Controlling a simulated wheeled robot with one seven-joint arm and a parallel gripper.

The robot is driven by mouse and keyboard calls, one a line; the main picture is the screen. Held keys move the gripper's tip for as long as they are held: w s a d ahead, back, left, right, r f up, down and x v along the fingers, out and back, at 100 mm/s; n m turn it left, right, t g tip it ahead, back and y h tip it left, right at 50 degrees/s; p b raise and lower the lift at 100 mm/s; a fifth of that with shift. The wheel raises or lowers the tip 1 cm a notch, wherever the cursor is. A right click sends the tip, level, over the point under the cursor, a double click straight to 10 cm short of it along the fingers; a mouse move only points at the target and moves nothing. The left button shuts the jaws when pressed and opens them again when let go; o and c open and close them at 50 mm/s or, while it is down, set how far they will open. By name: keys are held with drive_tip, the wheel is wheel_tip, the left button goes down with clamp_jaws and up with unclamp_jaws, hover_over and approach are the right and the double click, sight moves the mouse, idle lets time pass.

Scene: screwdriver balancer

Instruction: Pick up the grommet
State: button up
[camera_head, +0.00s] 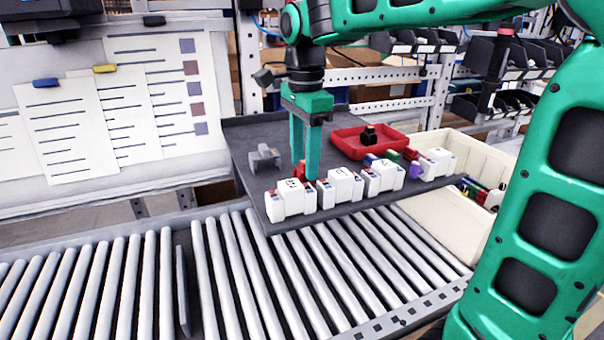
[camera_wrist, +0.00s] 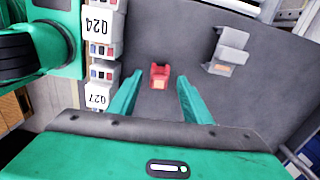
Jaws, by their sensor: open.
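A small red part (camera_wrist: 159,77), which may be the grommet, stands on the dark grey board between my fingers in the wrist view, with a gap on both sides. In the head view a bit of this red part (camera_head: 299,170) shows at the fingertips, mostly hidden by them. My gripper (camera_head: 305,176) points down over the board, open, its jaws either side of the red part and holding nothing. Whether the fingertips are low enough to reach around it, I cannot tell.
A row of white labelled blocks (camera_head: 291,197) lies close along the board's front edge. A grey bracket-like part (camera_head: 264,158) stands to the left. A red tray (camera_head: 345,146) with a black piece (camera_head: 369,134) is at the back. A cream bin (camera_head: 440,215) is right; rollers (camera_head: 250,275) run in front.

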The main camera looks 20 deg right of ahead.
drive_tip(key=shift+f, duration=0.65)
clamp_jaws()
drive_tip(key=shift+r, duration=0.15)
drive_tip(key=shift+r, duration=0.55)
wheel_tip(320, 180, up, 3)
drive_tip(key=shift+f, duration=0.1)
drive_tip(key=s+a+r, duration=0.4)
drive_tip(key=s+a, duration=0.1)
drive_tip(key=s+a+r, duration=0.3)
drive_tip(key=shift+s, duration=0.25)
